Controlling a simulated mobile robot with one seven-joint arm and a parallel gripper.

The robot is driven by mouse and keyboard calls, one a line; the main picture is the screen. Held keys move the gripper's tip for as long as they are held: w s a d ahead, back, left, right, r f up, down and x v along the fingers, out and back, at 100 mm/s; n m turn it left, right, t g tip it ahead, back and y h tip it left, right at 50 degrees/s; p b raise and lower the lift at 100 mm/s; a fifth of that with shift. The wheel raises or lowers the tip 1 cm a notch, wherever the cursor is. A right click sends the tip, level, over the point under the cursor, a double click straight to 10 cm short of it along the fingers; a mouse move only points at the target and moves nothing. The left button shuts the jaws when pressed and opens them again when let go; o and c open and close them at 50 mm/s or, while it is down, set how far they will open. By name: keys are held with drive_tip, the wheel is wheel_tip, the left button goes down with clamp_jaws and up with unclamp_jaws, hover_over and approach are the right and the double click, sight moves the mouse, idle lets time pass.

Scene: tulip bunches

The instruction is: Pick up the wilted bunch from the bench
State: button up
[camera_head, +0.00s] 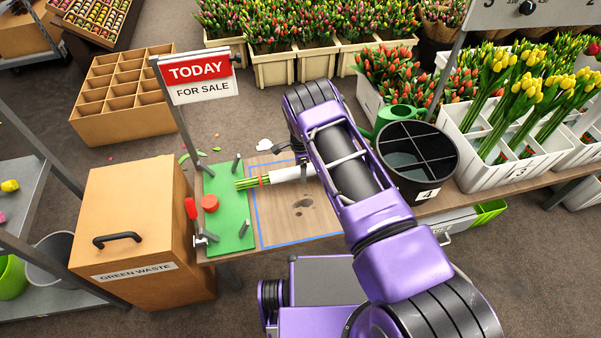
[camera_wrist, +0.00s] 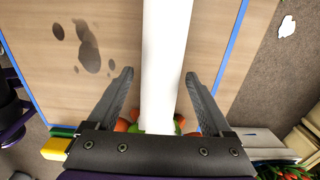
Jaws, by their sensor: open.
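A bunch lies across the bench (camera_head: 285,225), with green stems (camera_head: 248,182) to the left over a green mat and a white wrapper (camera_head: 290,174). Its head end is hidden under my arm in the head view. My gripper (camera_wrist: 160,73) is open, with one finger on each side of the white wrapper (camera_wrist: 166,35) in the wrist view. Orange-red and green bits of the bunch show beside the palm. I cannot tell whether the fingers touch the wrapper or whether the flowers are wilted.
The green mat (camera_head: 232,215) carries upright pegs and a red round piece (camera_head: 210,203). A green waste box (camera_head: 135,225) stands left of the bench. A black divided bucket (camera_head: 418,150) and a green watering can (camera_head: 392,117) are right of my arm. Dark stains mark the bench.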

drive_tip(key=shift+f, duration=0.55)
clamp_jaws()
